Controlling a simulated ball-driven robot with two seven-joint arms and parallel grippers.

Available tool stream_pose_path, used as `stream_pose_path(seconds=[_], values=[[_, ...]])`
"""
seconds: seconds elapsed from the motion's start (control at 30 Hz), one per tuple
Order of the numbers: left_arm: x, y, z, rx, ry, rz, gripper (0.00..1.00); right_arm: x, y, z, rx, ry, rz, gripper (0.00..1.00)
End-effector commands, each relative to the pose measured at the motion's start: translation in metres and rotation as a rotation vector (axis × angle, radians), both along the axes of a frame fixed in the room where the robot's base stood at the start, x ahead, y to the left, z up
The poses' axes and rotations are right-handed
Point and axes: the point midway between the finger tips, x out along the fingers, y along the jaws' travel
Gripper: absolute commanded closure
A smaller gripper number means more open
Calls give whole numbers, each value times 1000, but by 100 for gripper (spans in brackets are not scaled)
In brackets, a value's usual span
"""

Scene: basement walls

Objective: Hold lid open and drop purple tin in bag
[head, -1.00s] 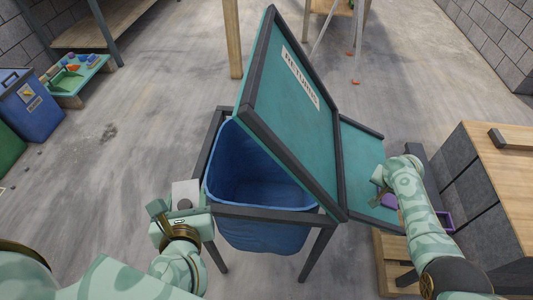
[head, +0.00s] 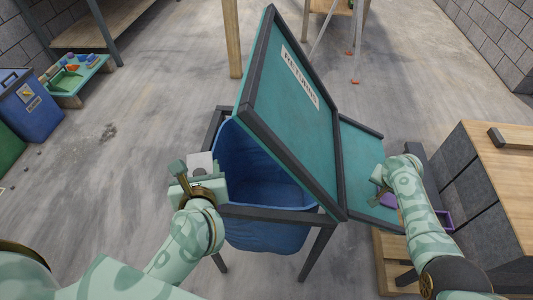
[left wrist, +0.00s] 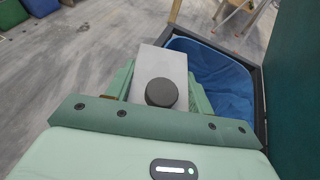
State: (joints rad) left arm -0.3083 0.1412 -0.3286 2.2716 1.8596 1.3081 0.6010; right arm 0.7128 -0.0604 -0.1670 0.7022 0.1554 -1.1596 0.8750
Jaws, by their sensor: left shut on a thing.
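My left gripper (head: 200,168) is shut on a pale grey block (left wrist: 162,68) with a dark round knob (left wrist: 161,92). It is at the near left edge of the blue bag (head: 262,170), which hangs open in a dark frame (head: 270,215). The bag's inside shows in the left wrist view (left wrist: 215,80). The teal lid (head: 290,110) with a white label stands tilted up beside the bag's opening. My right gripper (head: 378,184) is beyond the lid, by a teal side panel; its fingers are too small to judge. A small purple thing (head: 388,201) shows just below it, partly hidden.
A purple-rimmed tray (head: 445,220) lies partly behind my right arm, near a wood-topped grey cabinet (head: 505,180). A blue bin (head: 35,105) and a teal table of small items (head: 75,85) stand at left.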

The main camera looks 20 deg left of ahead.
Motion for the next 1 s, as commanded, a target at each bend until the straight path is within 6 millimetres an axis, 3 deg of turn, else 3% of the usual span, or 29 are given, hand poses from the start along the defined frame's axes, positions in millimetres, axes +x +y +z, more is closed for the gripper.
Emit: stream_pose_path(seconds=[1.0], values=[[135,3,3,2,-6,0,100,0,0,0,-1,0,0,100]])
